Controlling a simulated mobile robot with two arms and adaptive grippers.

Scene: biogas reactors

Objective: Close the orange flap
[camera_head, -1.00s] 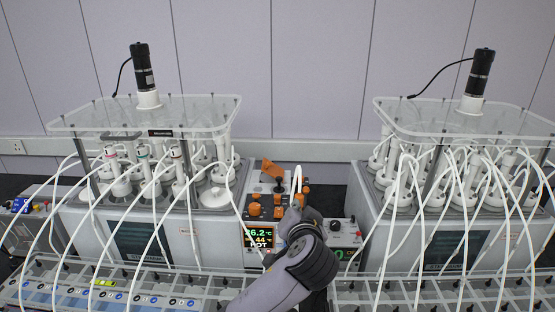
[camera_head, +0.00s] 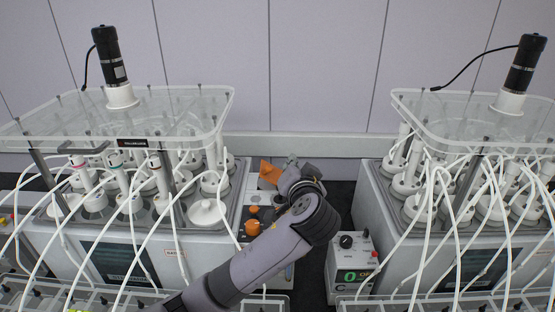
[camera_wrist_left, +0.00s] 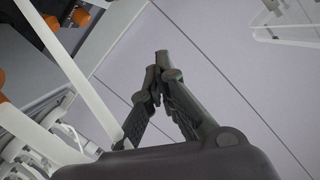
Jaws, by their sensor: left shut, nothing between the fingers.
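The orange flap (camera_head: 270,174) is on the panel between the two reactors. It stands raised and tilted, with its lower edge near the panel. My left gripper (camera_head: 291,160) is at the right side of the flap, partly hidden by my own wrist. I cannot tell whether it touches the flap. In the left wrist view the fingers (camera_wrist_left: 158,66) are shut and empty, with the pale wall behind them. Orange parts show at the upper left of that view, and I cannot tell whether one is the flap. My right gripper is not in view.
Orange knobs (camera_head: 252,227) sit on the panel in front of the flap. The left reactor (camera_head: 100,255) and right reactor (camera_head: 390,220) stand on either side, with many looping white tubes. A small grey control box (camera_head: 352,262) stands right of my arm.

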